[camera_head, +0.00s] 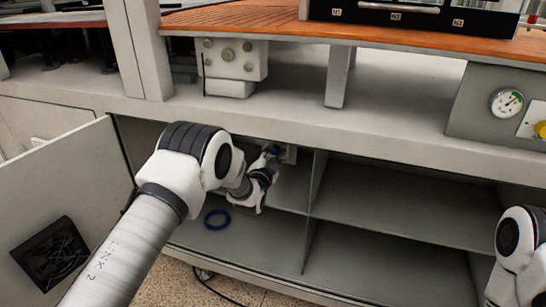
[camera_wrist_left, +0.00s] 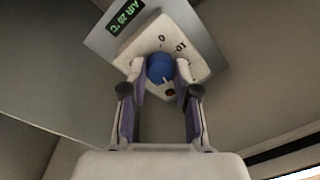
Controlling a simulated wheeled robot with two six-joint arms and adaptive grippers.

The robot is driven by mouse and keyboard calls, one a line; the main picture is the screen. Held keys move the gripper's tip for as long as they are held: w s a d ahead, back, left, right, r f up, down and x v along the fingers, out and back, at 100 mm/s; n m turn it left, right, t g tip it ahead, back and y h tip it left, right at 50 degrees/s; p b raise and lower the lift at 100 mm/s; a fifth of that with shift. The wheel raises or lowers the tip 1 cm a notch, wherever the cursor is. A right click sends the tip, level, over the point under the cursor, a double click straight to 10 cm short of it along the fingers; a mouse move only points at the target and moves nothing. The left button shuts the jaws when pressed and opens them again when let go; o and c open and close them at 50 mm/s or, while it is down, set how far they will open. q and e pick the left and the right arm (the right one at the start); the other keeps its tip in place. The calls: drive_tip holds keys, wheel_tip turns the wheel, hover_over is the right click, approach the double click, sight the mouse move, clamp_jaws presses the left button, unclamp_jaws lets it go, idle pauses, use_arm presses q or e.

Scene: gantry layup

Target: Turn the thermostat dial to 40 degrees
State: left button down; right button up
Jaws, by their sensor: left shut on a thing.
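The thermostat (camera_wrist_left: 190,48) is a white plate on a grey panel inside the cabinet, tilted in the left wrist view. Its blue dial (camera_wrist_left: 159,66) sits between the fingertips of my left gripper (camera_wrist_left: 160,74), which is shut on it. Marks 0 and 10 show on the plate; other marks are hidden or too small to read. A green display (camera_wrist_left: 125,15) reads AIR 20 °C. In the head view, the dial (camera_head: 274,150) is a small blue spot at my left gripper (camera_head: 271,156), deep in the cabinet. My right gripper is out of view; only part of its arm shows.
The cabinet has a divider (camera_head: 307,235) and shelves, mostly empty on the right. A blue ring (camera_head: 217,219) lies on the left compartment's floor. The open door (camera_head: 60,180) with a black vent stands at left. A gauge (camera_head: 507,102) and yellow knob (camera_head: 541,130) are at right.

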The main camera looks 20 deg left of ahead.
use_arm(q)
drive_tip(key=m+b, duration=0.1)
drive_tip(key=m, duration=0.6)
drive_tip(key=shift+f+h, duration=0.1)
drive_tip(key=shift+h, duration=0.2)
idle(0.3)
drive_tip(key=c, duration=0.9)
unclamp_jaws()
drive_tip(key=shift+o, duration=0.2)
drive_tip(key=s, duration=1.2)
drive_tip(key=shift+a+f, duration=0.15)
drive_tip(key=shift+f, duration=0.2)
